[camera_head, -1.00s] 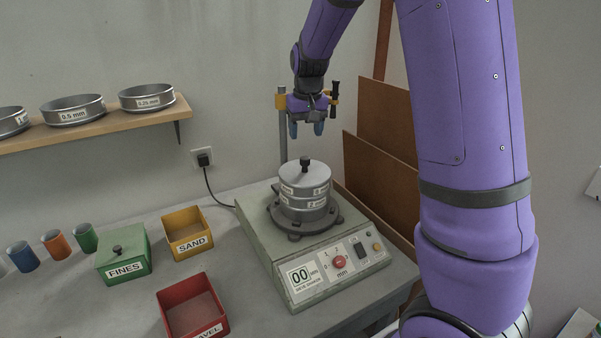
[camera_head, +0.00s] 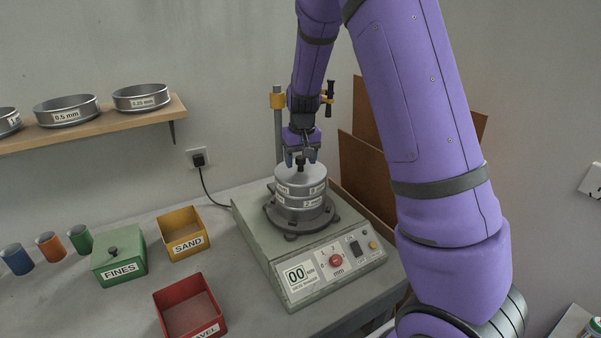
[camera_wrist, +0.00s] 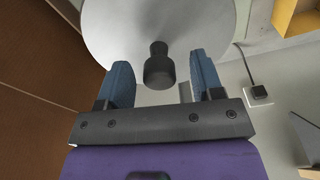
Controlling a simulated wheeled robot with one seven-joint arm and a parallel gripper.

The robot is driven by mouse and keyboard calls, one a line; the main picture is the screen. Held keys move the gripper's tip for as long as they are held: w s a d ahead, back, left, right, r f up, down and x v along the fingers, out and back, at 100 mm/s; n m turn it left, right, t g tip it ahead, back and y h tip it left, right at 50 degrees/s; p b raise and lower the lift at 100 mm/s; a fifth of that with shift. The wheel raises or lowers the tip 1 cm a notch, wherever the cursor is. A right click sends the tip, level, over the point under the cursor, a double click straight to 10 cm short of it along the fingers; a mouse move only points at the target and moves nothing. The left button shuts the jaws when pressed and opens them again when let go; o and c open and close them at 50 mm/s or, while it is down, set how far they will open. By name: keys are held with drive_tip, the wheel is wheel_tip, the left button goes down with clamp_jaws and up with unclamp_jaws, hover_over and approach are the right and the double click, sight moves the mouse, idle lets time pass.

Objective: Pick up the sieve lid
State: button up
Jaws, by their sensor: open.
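The sieve lid (camera_head: 287,174) is a round metal disc with a black knob (camera_head: 300,163) at its centre. It lies on top of the sieve stack (camera_head: 301,203) on the shaker machine. The lid fills the top of the wrist view (camera_wrist: 205,28), with its knob (camera_wrist: 159,68) between the finger tips. My gripper (camera_head: 301,158) is right above the lid, pointing down. Its two blue fingers (camera_wrist: 162,80) are open on either side of the knob, with a gap on both sides. Whether the fingertips touch the lid cannot be told.
The shaker (camera_head: 262,245) has a post (camera_head: 278,130) with a yellow clamp behind the stack. A yellow SAND box (camera_head: 184,233), a green FINES box (camera_head: 119,255) and a red GRAVEL box (camera_head: 189,306) stand to the left. Brown boards (camera_head: 367,180) lean behind at the right.

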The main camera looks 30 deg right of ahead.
drive_tip(key=c, duration=1.1)
